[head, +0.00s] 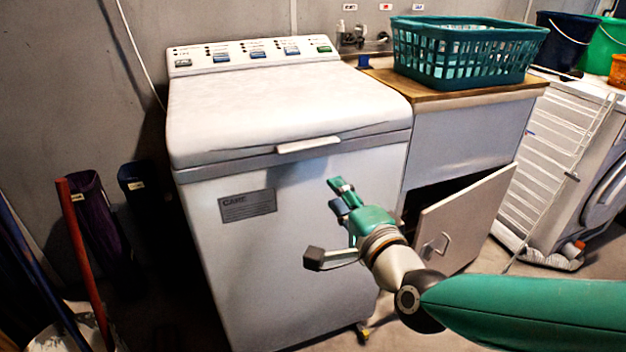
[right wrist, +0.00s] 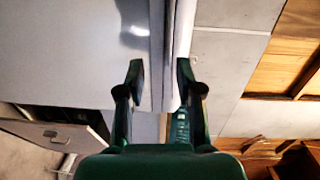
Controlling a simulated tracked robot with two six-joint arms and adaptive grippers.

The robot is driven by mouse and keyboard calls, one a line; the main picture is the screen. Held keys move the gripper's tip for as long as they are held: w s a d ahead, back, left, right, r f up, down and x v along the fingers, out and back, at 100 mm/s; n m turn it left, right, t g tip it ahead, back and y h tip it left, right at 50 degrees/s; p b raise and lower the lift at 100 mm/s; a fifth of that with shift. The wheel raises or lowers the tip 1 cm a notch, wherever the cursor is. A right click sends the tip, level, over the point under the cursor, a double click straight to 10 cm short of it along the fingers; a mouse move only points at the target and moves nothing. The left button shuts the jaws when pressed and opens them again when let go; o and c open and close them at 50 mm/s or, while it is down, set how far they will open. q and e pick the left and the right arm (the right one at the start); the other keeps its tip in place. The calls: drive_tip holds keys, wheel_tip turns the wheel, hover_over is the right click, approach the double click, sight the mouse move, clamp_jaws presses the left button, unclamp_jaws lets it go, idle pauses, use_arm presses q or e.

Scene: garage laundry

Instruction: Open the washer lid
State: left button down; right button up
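The washer (head: 250,270) is a white top-loading machine with a dark-lettered label on its front. Its lid (head: 280,100) lies flat and shut on top, with a pale handle (head: 308,145) at the middle of its front edge. My right gripper (head: 326,222) is in front of the washer's front panel, below and slightly right of the handle. Its fingers are spread and empty. In the right wrist view the open fingers (right wrist: 160,75) show with the washer's front (right wrist: 60,50) beyond them, apart from the handle as far as I can tell. My left gripper is out of view.
A teal basket (head: 468,52) stands on a wooden counter (head: 440,98) right of the washer. Below it a cabinet door (head: 465,220) hangs open. A white drying rack (head: 560,150) stands further right. A red pole (head: 85,255) leans at the left.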

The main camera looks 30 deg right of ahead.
sight(312, 149)
use_arm(q)
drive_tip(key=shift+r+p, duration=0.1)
drive_tip(key=shift+p, duration=0.5)
use_arm(e)
drive_tip(key=shift+m+t, duration=0.3)
drive_tip(key=shift+m, duration=0.1)
drive_tip(key=x, duration=0.5)
drive_tip(key=d+x, duration=0.1)
drive_tip(key=x, duration=0.4)
drive_tip(key=r+x, duration=0.1)
drive_tip(key=x, duration=0.5)
drive_tip(key=shift+s+d, duration=0.2)
clamp_jaws()
